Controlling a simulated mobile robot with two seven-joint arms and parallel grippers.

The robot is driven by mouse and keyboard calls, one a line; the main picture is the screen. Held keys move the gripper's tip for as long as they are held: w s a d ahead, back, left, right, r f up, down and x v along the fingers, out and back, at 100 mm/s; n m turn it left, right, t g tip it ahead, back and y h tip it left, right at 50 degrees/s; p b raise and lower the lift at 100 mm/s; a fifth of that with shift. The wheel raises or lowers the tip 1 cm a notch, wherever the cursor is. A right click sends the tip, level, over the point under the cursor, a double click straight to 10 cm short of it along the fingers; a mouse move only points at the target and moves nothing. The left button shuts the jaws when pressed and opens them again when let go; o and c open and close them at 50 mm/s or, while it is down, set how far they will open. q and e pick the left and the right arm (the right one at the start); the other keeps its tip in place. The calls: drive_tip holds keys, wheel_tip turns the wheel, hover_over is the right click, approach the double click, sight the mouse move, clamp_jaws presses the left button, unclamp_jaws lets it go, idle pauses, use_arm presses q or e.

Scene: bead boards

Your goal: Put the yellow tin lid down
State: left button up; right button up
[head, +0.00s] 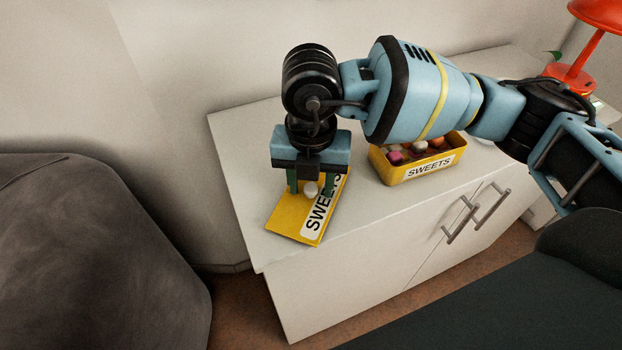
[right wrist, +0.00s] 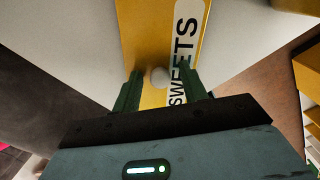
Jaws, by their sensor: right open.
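The yellow tin lid (head: 287,218) lies on the white cabinet top, with a "SWEETS" label and a pale round knob (head: 311,189). It also shows in the right wrist view (right wrist: 150,30). My right gripper (head: 311,186) is directly above the lid, pointing down. Its green fingers are open, one on either side of the knob, which also shows between them in the right wrist view (right wrist: 159,76). A gap shows between the knob and the fingers there. The open yellow tin (head: 395,172) stands to the right, holding several sweets. My left gripper is not in view.
The white cabinet (head: 255,165) has bare top to the left of the lid and between lid and tin. A red lamp (head: 585,50) stands at the far right. A grey padded seat (head: 90,260) is at the left, and a wall runs behind.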

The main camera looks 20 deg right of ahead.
sight(311, 185)
wheel_tip(311, 185, up, 12)
drive_tip(key=shift+r+p, duration=0.2)
drive_tip(key=shift+p, duration=0.1)
drive_tip(key=shift+f, duration=0.1)
idle(0.6)
